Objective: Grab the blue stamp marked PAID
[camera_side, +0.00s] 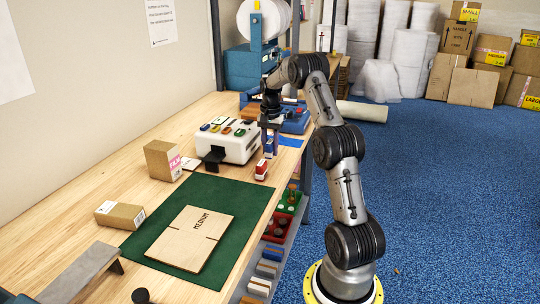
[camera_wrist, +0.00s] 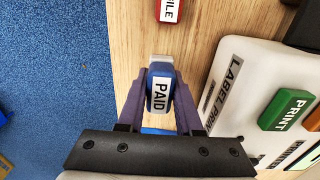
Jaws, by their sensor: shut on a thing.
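The blue stamp marked PAID (camera_wrist: 160,92) sits between the two fingers of my gripper (camera_wrist: 160,100) in the wrist view. My gripper is shut on the stamp's sides, with its label facing the camera. In the side view my gripper (camera_side: 270,138) points down at the table's right edge, beside the white label printer. The stamp is small and partly hidden by the fingers there. I cannot tell whether it touches the table.
A red stamp (camera_side: 262,169), with a label ending in "FILE" in the wrist view (camera_wrist: 171,11), stands close by. The white label printer (camera_side: 232,147) with coloured buttons is beside my gripper. A green mat (camera_side: 240,195) bears a flat carton marked MEDIUM (camera_side: 190,238). Small boxes (camera_side: 162,160) stand left.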

